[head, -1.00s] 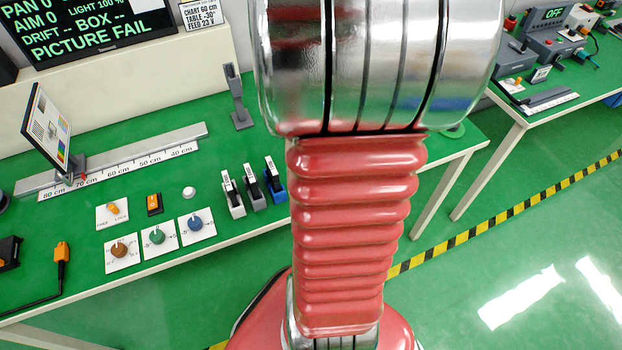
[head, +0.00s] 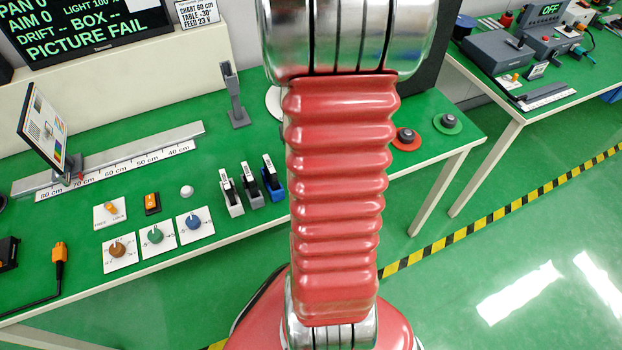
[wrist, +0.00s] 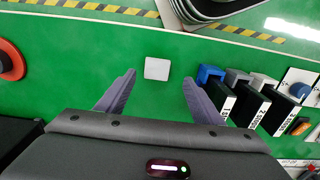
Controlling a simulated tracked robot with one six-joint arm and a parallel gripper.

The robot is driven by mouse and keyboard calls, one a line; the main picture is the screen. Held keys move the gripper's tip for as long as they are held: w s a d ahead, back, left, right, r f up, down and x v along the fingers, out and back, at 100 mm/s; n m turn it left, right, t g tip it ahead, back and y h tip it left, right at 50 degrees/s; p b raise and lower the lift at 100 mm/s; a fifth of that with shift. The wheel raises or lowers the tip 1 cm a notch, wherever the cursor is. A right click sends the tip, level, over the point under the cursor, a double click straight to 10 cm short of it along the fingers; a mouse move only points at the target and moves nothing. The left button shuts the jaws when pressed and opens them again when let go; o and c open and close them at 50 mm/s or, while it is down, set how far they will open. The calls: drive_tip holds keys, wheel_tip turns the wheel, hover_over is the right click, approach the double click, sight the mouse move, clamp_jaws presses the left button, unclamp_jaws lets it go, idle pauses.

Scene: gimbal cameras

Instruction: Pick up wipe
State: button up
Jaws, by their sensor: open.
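The wipe appears to be the small white rounded square (wrist: 157,69) lying flat on the green bench top in the wrist view. My gripper (wrist: 159,78) is open and empty, with its two grey fingers spread to the left and right of the wipe. In the picture the wipe lies between the fingertips. I cannot tell how high the fingers are above it. In the head view my arm covers the gripper, and I cannot make out the wipe there.
Blue, grey and white holders with black items (wrist: 245,98) stand close to the right finger; they also show in the head view (head: 251,186). A red-ringed disc (wrist: 10,62) lies far left in the wrist view. A grey upright stand (head: 235,98) is at the back.

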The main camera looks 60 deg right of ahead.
drive_tip(key=shift+f, duration=0.1)
drive_tip(key=shift+s+d+f, duration=0.1)
drive_tip(key=shift+d+f, duration=0.05)
drive_tip(key=shift+f, duration=1.1)
drive_tip(key=shift+d+f, duration=0.15)
drive_tip(key=shift+f, duration=1.1)
drive_tip(key=shift+c, duration=0.4)
drive_tip(key=c, duration=1)
